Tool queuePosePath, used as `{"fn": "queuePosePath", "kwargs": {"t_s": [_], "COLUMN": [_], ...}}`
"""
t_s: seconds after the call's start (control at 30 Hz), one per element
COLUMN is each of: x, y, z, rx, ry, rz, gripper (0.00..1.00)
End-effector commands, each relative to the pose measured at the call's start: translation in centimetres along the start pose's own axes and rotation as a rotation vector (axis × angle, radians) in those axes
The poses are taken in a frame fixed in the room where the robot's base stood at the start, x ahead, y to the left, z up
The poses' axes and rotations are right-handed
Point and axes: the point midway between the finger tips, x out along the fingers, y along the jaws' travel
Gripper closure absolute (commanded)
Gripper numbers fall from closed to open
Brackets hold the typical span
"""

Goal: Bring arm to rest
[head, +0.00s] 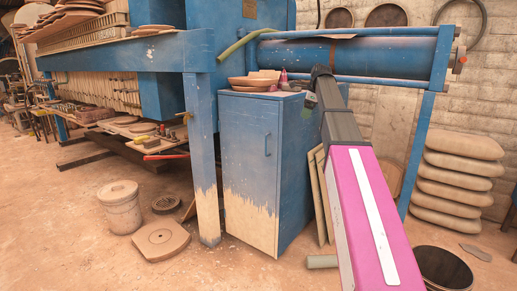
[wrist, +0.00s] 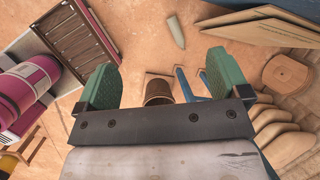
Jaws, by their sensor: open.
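My magenta-and-grey arm (head: 370,215) reaches up from the lower right of the head view toward the blue cabinet (head: 250,165). Its dark wrist end appears by the cabinet's top right corner, and my gripper's fingers are mostly hidden there. In the wrist view, my gripper (wrist: 160,85) has its two green fingers wide apart. Nothing is held between them. The floor and a brown bucket (wrist: 158,91) show beyond the gap, well away from the fingers.
Bowls (head: 255,80) stand on the cabinet. A blue press frame (head: 200,130) and a horizontal cylinder (head: 345,58) are close by. Boards (head: 320,195) lean beside the cabinet; stacked sacks (head: 455,175) stand right. A grey tube (head: 322,262) lies on the floor.

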Motion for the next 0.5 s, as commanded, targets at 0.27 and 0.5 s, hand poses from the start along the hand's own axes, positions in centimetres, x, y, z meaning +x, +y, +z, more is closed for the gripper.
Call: {"fn": "queuePosePath", "kwargs": {"t_s": [0.27, 0.5], "x": [13.2, 22.4], "y": [6.2, 12.3], "z": [-4.3, -7.8], "rx": [-0.335, -0.639], "ry": [0.052, 0.090], "rz": [0.038, 0.084], "gripper": [0.06, 0.06]}}
